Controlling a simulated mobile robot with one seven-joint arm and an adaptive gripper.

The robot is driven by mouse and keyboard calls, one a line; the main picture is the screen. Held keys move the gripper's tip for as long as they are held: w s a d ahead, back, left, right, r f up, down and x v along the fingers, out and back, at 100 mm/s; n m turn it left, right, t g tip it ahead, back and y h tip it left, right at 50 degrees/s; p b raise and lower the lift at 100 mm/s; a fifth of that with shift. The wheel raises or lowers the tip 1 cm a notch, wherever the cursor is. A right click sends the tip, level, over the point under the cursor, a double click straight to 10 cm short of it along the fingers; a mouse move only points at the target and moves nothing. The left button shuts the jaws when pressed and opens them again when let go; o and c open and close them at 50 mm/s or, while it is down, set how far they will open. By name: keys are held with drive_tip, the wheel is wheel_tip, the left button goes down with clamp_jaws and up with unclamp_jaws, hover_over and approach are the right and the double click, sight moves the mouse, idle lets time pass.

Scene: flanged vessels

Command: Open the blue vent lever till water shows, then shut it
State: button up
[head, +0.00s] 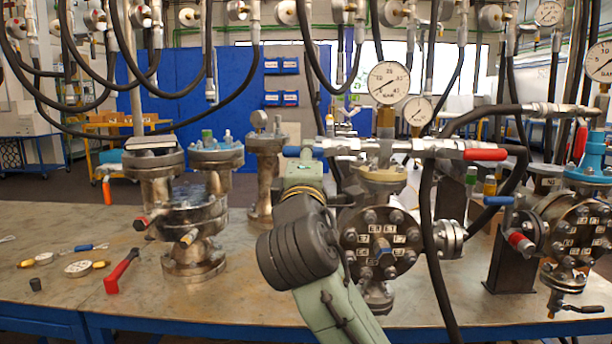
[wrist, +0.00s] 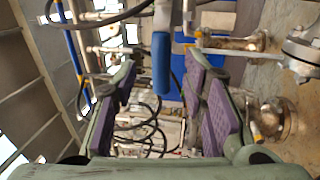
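A blue lever (head: 304,151) sits at the left end of a silver valve block (head: 372,148) on top of the middle flanged vessel (head: 382,240). In the wrist view the same blue lever (wrist: 161,62) lies between my fingertips, with a gap on both sides. My gripper (wrist: 159,75) is open, its purple pads apart and nothing held. In the head view my gripper (head: 304,168) is at the lever, its fingers largely hidden by my own wrist. A red lever (head: 485,154) is at the block's right end. No water is visible.
Pressure gauges (head: 389,82) stand above the block, and black hoses (head: 428,230) hang close to its right. Another vessel (head: 572,225) with a blue handle (head: 498,200) stands at right, and one (head: 192,220) at left. A red-handled tool (head: 122,271) lies on the bench.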

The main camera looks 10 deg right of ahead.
drive_tip(key=v, duration=0.6)
idle(1.1)
